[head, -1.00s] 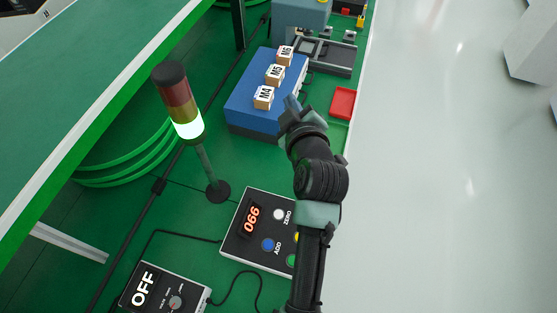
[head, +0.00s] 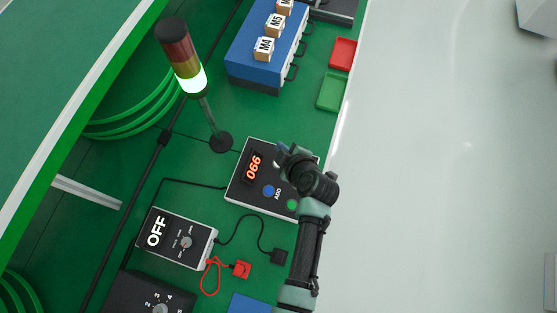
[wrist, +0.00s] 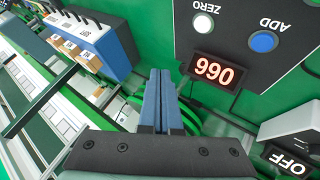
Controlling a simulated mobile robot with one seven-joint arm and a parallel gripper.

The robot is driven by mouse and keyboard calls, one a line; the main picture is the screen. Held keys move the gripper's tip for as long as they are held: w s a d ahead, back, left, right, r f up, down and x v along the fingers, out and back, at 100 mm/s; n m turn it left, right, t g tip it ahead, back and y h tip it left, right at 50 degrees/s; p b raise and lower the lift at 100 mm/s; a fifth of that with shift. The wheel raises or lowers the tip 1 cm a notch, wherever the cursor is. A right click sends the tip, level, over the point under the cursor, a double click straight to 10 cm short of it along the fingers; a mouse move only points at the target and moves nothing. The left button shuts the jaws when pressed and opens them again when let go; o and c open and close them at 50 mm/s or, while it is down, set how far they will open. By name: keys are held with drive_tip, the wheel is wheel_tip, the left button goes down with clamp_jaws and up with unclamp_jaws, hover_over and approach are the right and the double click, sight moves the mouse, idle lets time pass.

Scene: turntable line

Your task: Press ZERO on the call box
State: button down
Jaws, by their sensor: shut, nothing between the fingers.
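In the head view my gripper (head: 281,152) is over the box's upper right part and covers most of the ZERO area. In the wrist view my gripper (wrist: 158,75) is shut and empty. Its tips appear beside the box, apart from the ZERO button.
A signal tower (head: 190,75) stands behind the box with its lowest light lit. A switch box showing OFF (head: 172,247) is at lower left, with cables. A blue case (head: 247,70) bears blocks M4 and M5; red (head: 343,52) and green (head: 332,92) trays lie right of it.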

wheel_tip(320, 180, down, 7)
drive_tip(key=b, duration=0.5)
drive_tip(key=shift+f+b, duration=0.15)
drive_tip(key=shift+b, duration=0.2)
drive_tip(key=shift+f+b, duration=0.7)
drive_tip(key=shift+b, duration=0.1)
drive_tip(key=shift+f, duration=0.1)
idle(0.8)
drive_tip(key=shift+f+b, duration=0.3)
drive_tip(key=shift+b, duration=0.3)
drive_tip(key=shift+f+b, duration=0.4)
drive_tip(key=shift+b, duration=0.1)
idle(0.4)
drive_tip(key=shift+r, duration=0.1)
drive_tip(key=shift+r+p, duration=0.55)
drive_tip(key=shift+r, duration=0.2)
